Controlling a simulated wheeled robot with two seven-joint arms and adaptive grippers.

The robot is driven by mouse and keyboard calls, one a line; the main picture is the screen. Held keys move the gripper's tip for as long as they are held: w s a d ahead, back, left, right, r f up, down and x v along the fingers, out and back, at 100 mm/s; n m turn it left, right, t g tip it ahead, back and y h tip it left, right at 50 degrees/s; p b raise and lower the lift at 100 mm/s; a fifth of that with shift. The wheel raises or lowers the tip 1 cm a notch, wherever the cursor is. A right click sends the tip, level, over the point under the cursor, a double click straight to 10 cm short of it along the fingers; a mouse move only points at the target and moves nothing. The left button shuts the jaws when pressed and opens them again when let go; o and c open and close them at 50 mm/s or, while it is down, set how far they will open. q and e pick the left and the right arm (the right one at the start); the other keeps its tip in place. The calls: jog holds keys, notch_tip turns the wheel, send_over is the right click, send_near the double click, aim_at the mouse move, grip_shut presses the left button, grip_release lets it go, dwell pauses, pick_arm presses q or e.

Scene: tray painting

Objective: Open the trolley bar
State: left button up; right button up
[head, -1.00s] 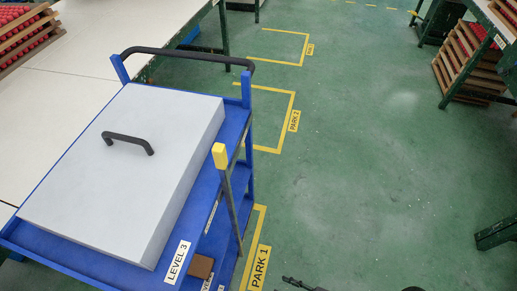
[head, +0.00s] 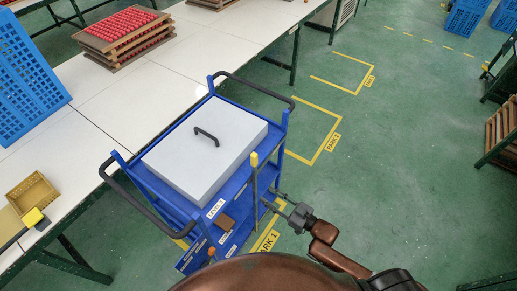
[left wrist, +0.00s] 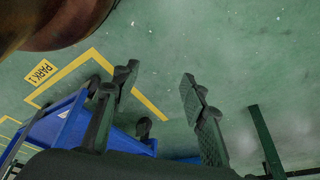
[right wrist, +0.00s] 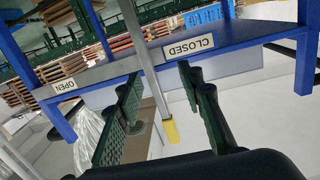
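The trolley (head: 235,196) is a blue shelved cart with a light grey lidded box (head: 215,155) on top. The trolley bar (head: 255,190) is a thin grey upright with a yellow tip (head: 254,159) at its open side. In the right wrist view the bar (right wrist: 146,60) runs between the open fingers (right wrist: 167,95), with no clear grip. A CLOSED label (right wrist: 188,49) and an OPEN label (right wrist: 64,85) sit on the blue shelf edge. My left gripper (left wrist: 155,88) is open and empty above the floor.
White tables (head: 108,95) stand along the trolley's left, with red-filled wooden trays (head: 125,35) and a blue crate (head: 22,80). Yellow parking lines (head: 325,140) mark the green floor. The floor right of the trolley is mostly clear.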

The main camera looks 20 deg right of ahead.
jog(key=n+y+p, duration=0.1)
jog(key=p, duration=0.9)
send_near(257, 157)
jog(key=x, duration=0.3)
jog(key=p+x, duration=0.1)
jog(key=x, duration=0.7)
jog(key=shift+w+a, duration=0.1)
jog(key=shift+a, duration=0.05)
pick_arm(q)
jog(key=s+r+g, duration=0.2)
jog(key=s+r, duration=0.7)
jog(key=shift+s+a+g, duration=0.2)
jog(key=shift+a+g, duration=0.2)
jog(key=shift+a, duration=0.05)
jog(key=shift+r, duration=0.1)
pick_arm(e)
jog(key=shift+c, duration=0.7)
grip_shut()
